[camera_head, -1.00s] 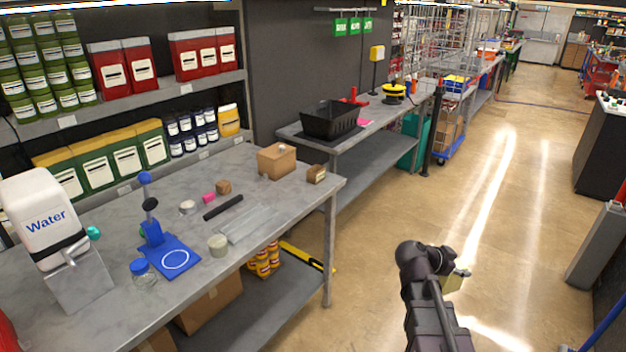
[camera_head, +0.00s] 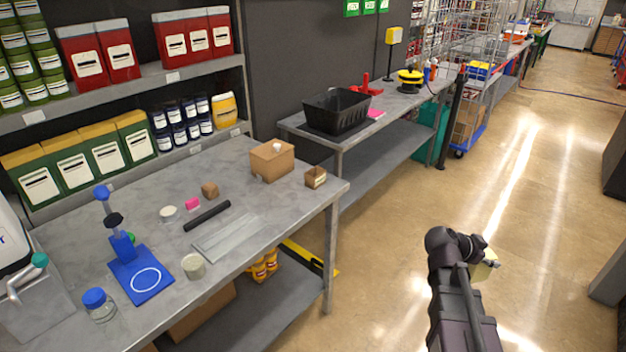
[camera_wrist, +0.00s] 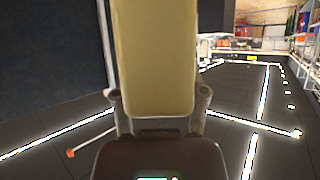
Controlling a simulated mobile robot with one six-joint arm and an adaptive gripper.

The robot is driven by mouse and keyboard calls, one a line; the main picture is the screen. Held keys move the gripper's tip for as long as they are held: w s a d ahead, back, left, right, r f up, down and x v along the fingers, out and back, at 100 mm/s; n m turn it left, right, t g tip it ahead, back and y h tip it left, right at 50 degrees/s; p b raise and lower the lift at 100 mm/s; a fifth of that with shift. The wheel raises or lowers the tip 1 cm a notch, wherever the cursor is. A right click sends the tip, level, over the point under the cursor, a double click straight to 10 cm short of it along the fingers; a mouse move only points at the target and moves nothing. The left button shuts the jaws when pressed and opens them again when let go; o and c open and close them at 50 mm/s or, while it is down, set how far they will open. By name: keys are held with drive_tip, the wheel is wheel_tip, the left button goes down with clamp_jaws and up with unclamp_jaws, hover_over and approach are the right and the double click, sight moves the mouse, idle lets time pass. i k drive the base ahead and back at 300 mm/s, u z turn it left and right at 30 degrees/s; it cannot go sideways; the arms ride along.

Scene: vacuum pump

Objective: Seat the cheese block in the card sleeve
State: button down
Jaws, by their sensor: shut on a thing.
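My gripper (camera_wrist: 160,103) is shut on the cheese block (camera_wrist: 153,55), a pale yellow slab that stands up between the two fingers in the wrist view. In the head view the gripper (camera_head: 486,254) and a bit of the block (camera_head: 491,260) show at the lower right, over open floor and away from the tables. A small open-topped brown card box, which looks like the card sleeve (camera_head: 316,178), stands at the right corner of the near grey table. Its inside is mostly hidden.
The near table (camera_head: 292,205) also holds a larger cardboard box (camera_head: 272,160) beside the sleeve, a black bar (camera_head: 207,215), a clear flat tray (camera_head: 228,238) and a blue stand (camera_head: 140,278). A black bin (camera_head: 337,112) stands on the bench behind. The floor aisle right is clear.

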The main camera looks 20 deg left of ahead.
sight(315, 183)
drive_tip(key=u, duration=0.25)
drive_tip(key=i, duration=0.6)
drive_tip(key=u, duration=0.7)
drive_tip(key=i, duration=0.45)
drive_tip(key=u, duration=0.25)
